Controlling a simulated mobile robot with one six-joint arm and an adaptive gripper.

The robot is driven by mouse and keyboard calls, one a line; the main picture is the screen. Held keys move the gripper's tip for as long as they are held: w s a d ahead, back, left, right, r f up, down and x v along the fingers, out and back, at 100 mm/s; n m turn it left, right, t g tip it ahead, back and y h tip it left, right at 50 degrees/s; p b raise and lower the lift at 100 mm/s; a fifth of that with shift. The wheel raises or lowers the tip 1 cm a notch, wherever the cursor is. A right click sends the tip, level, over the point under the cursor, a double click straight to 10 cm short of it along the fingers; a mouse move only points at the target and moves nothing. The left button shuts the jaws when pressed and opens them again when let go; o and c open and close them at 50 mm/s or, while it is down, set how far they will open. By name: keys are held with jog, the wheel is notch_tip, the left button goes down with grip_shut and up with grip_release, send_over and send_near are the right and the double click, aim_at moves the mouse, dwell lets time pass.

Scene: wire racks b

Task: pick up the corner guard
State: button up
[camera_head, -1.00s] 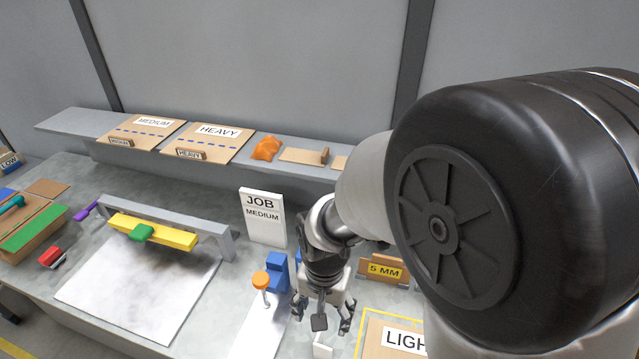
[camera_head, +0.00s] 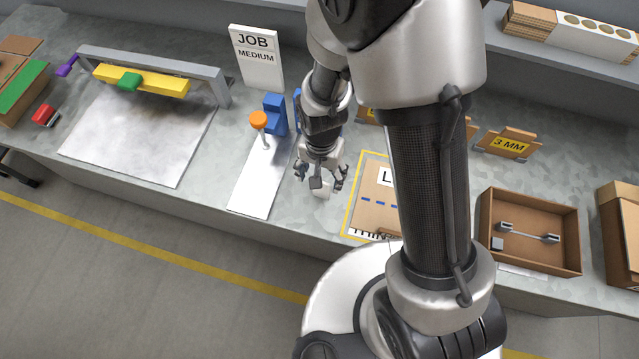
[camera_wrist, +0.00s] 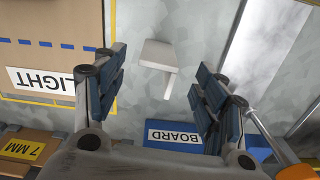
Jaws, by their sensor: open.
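The corner guard (camera_wrist: 160,56), a small off-white angled piece, lies on the grey bench in the wrist view. It is ahead of and between my open fingers, and nothing touches it. My gripper (camera_wrist: 158,75) is open and empty, with one dark finger pad on each side. In the head view my gripper (camera_head: 320,180) hangs low over the bench. The corner guard (camera_head: 322,190) shows there only as a pale patch partly hidden below the fingers.
A cardboard sheet labelled LIGHT (camera_wrist: 50,40) lies left in the wrist view. A blue BOARD sign (camera_wrist: 174,136) stands near the right finger. The orange-knobbed lever (camera_head: 258,120) and white plate (camera_head: 258,190) are close by. An open box (camera_head: 484,230) stands right.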

aim_at(324, 183)
notch_tip(324, 183, down, 5)
jog(key=shift+r+b, duration=0.2)
jog(key=shift+b, duration=0.3)
jog(key=shift+d, duration=0.1)
grip_shut()
dwell(0.4)
